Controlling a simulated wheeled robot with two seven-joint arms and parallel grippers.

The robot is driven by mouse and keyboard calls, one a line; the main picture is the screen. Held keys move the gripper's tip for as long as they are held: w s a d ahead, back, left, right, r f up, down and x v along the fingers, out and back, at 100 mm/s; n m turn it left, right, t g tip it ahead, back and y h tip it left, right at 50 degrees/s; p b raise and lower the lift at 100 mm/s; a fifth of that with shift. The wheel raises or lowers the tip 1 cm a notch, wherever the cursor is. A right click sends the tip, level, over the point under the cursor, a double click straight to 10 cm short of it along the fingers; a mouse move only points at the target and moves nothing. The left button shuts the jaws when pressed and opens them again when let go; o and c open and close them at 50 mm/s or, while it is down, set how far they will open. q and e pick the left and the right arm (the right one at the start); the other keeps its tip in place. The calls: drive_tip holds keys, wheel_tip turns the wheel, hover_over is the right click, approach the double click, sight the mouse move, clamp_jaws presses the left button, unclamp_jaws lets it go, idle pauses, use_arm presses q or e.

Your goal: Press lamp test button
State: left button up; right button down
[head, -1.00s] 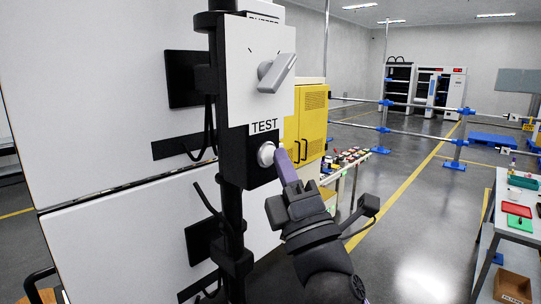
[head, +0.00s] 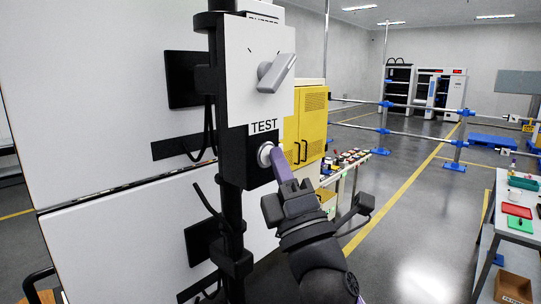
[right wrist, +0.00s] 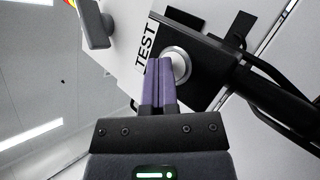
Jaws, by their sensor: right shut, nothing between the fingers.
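The lamp test button (head: 265,154) is a round, light-coloured button in a black housing, under a label reading TEST (head: 264,126). My right gripper (head: 276,155) is shut and empty, with its purple fingertips at the button's right side. In the right wrist view the button (right wrist: 178,66) shows behind the shut fingers (right wrist: 158,68), whose tips overlap its left part. The tips look to be at or touching the button; the exact contact is hard to tell. My left gripper is not in view.
A grey rotary handle (head: 277,73) sits on the white plate above the button. A black post (head: 232,215) with cables carries the box. A yellow cabinet (head: 313,120) stands behind. A table with trays (head: 519,223) is at the far right.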

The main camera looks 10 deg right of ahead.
drive_tip(key=shift+s, duration=0.1)
drive_tip(key=shift+s+d, duration=0.4)
drive_tip(key=shift+s, duration=0.1)
drive_tip(key=s+d, duration=0.1)
drive_tip(key=s, duration=0.1)
drive_tip(key=s+d+p, duration=0.1)
drive_tip(key=s+d, duration=0.1)
drive_tip(key=shift+p, duration=0.3)
drive_tip(key=shift+d+f, duration=0.1)
idle(0.4)
